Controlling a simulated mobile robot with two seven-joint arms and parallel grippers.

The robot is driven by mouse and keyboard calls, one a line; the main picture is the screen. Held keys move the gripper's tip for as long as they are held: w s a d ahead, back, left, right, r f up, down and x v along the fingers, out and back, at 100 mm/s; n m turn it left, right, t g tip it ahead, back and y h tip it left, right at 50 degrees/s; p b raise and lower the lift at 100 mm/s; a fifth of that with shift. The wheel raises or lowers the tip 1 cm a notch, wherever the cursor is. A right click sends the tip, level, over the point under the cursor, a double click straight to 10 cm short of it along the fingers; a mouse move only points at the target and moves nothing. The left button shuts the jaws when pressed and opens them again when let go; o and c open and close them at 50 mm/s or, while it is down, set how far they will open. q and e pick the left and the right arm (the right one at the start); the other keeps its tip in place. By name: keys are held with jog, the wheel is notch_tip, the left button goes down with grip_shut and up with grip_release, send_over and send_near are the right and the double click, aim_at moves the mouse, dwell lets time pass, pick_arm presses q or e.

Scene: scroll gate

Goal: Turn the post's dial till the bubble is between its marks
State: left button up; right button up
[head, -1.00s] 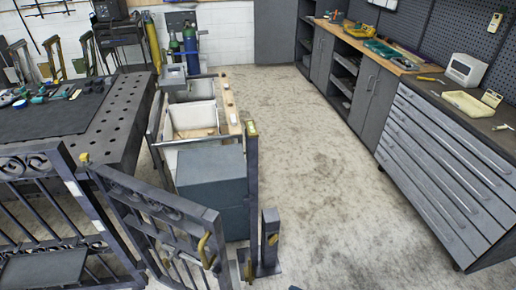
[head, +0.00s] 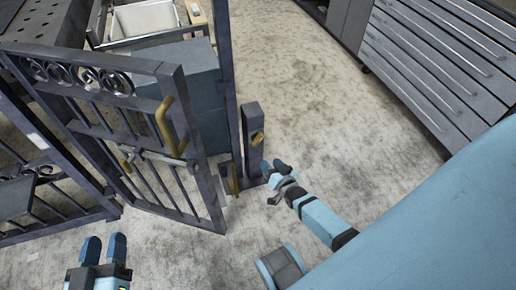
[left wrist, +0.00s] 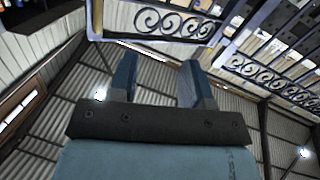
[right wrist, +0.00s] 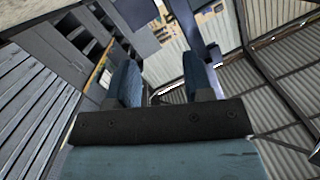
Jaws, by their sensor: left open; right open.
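A short dark post (head: 252,150) stands upright on the floor, right of the gate's tall upright.
The dark metal gate (head: 130,130) with a brass handle (head: 168,125) stands left of the post. A blue-grey box (head: 190,80) is behind the gate. A grey drawer cabinet (head: 440,70) is at upper right. The floor between post and cabinet is clear.

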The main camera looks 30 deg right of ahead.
aim_at(261, 140)
jog(key=w+d+f+m+t+h+b, duration=0.1)
jog(key=w+d+f+m+h+b, duration=0.3)
jog(key=f+b, duration=0.45)
jog(key=shift+y, duration=0.4)
jog(key=b+x, duration=0.1)
jog(key=x, duration=0.4)
jog(key=f+b+x, duration=0.1)
jog(key=x, duration=0.4)
jog(key=b+x, duration=0.1)
jog(key=x, duration=0.4)
jog(key=shift+w+f+b, duration=0.15)
jog(key=shift+f+b, duration=0.05)
jog(key=shift+b, duration=0.2)
pick_arm(q)
notch_tip(261, 140, down, 10)
jog(key=d+g+h, duration=0.1)
jog(key=g, duration=0.1)
jog(key=shift+m+h, duration=0.4)
jog(key=shift+s+r, duration=0.1)
pick_arm(e)
jog(key=shift+c, duration=0.2)
